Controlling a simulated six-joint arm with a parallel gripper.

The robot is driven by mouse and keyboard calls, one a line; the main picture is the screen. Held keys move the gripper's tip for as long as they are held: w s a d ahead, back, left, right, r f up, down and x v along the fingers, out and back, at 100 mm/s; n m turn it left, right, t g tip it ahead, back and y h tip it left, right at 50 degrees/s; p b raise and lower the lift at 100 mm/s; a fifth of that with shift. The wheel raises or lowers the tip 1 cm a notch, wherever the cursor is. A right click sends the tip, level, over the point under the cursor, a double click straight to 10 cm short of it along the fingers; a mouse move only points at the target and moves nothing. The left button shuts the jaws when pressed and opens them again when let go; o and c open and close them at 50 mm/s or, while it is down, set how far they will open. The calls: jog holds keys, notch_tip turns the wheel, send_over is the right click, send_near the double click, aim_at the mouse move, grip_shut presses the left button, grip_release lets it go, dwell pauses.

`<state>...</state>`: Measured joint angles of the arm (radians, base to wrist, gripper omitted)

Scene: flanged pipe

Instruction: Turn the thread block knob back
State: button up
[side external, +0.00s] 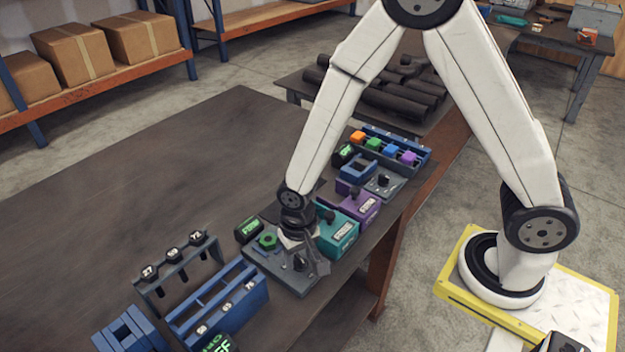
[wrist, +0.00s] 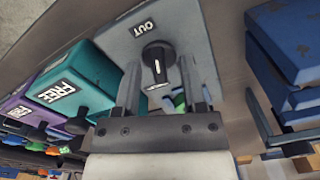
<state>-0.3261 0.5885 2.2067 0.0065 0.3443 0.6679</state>
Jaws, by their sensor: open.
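A grey block (wrist: 118,42) with an OUT label carries a black knob (wrist: 157,58) with a white mark; I take it to be the thread block. In the wrist view the knob lies between the tips of my gripper (wrist: 160,72), one finger on each side, with gaps visible. In the side view my gripper (side external: 302,262) is low over the same grey block (side external: 275,275), pointing down with its fingers apart around the knob. Whether either finger touches the knob cannot be told. A green hex nut (side external: 267,241) sits on the block beside the gripper; in the wrist view it is mostly hidden by a finger.
A teal block (side external: 338,236) labelled FREE stands close beside the gripper, with a purple block (side external: 364,207) beyond it. A blue rack (side external: 225,303) and a dark stand with numbered pieces (side external: 172,268) are to the left. The table's far left (side external: 150,150) is clear.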

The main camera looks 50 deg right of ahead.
grip_shut()
jog(key=shift+n, duration=2.1)
grip_release()
jog(key=shift+r, duration=0.15)
